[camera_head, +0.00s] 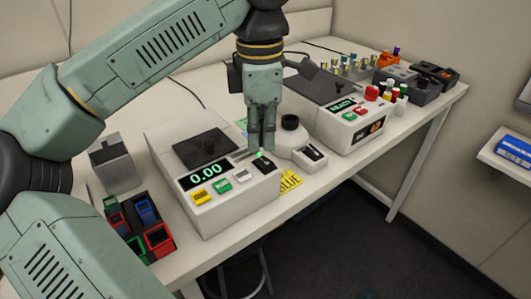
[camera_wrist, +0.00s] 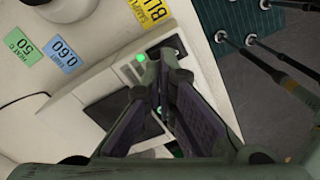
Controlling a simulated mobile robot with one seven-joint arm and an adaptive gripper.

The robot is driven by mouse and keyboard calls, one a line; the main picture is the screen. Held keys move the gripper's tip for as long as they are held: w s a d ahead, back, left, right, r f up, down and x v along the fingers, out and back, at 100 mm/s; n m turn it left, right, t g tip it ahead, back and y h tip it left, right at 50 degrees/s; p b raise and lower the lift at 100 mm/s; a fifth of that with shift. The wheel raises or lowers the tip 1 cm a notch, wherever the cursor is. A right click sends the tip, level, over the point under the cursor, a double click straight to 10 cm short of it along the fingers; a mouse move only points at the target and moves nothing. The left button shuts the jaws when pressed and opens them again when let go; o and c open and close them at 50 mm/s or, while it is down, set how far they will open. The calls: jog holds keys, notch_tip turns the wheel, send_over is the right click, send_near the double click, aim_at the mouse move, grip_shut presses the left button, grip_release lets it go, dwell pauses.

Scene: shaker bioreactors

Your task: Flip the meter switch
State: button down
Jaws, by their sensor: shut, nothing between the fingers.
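The meter (camera_head: 215,212) is a white box with a black lid, a green 0.00 display (camera_head: 203,175) and yellow, green and white buttons on its sloped front. Its black switch (camera_head: 265,166) sits at the right end of that front, with a lit green lamp beside it. My gripper (camera_head: 262,150) points down with shut, empty fingers just above the switch. In the wrist view the fingertips (camera_wrist: 163,60) overlap the edge of the switch (camera_wrist: 168,46), next to the green lamp (camera_wrist: 141,57). I cannot tell whether they touch it.
A small device with a black knob (camera_head: 290,122) stands close right of the meter. Another white instrument (camera_head: 343,122) is farther right. Colored cuvettes in a dark rack (camera_head: 163,218) stand at the left. A yellow label (camera_head: 290,182) lies near the table's front edge.

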aim_at(261, 159)
jog(key=shift+r+p, duration=1.5)
jog(key=shift+r, duration=0.7)
jog(key=shift+f, duration=0.1)
